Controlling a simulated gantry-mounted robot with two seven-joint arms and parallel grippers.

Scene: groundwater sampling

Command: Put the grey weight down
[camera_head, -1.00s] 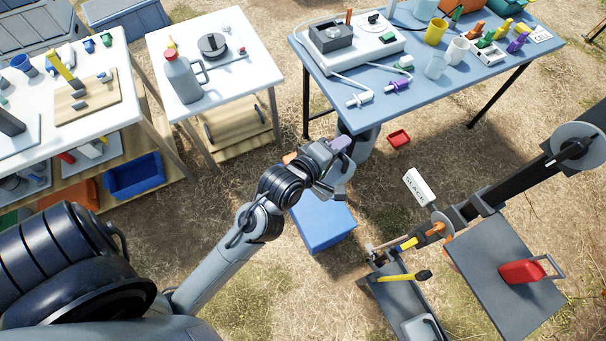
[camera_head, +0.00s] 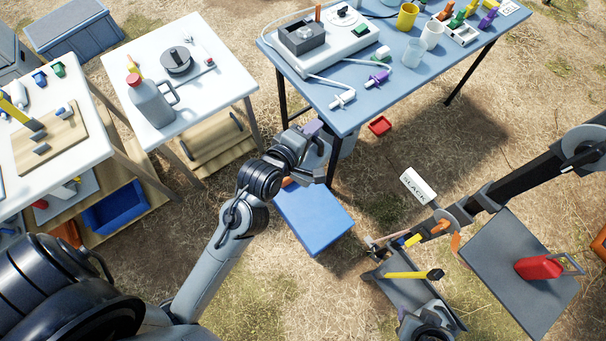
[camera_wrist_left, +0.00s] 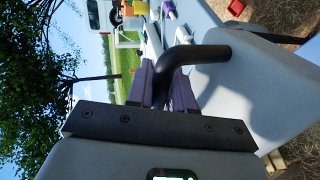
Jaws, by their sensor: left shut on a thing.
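The grey weight is a pale grey body with a bent black handle, and it fills much of the right side of the left wrist view (camera_wrist_left: 235,95). My left gripper (camera_wrist_left: 176,90) is shut on the black handle (camera_wrist_left: 205,54), with its purple pads on either side. In the head view my left gripper (camera_head: 315,130) is over the gap between the white side table and the blue table's near left leg. There the weight is small and partly hidden by the wrist. What looks like my right gripper (camera_head: 402,315) comes in at the bottom edge; its jaw opening is unclear.
A blue box (camera_head: 315,218) stands on the dry grass below my left wrist. The blue table (camera_head: 400,85) carries instruments and cups. The white side table (camera_head: 208,90) holds a grey jug (camera_head: 150,103). A dark platform (camera_head: 500,275) with a red handled object (camera_head: 538,267) is at right.

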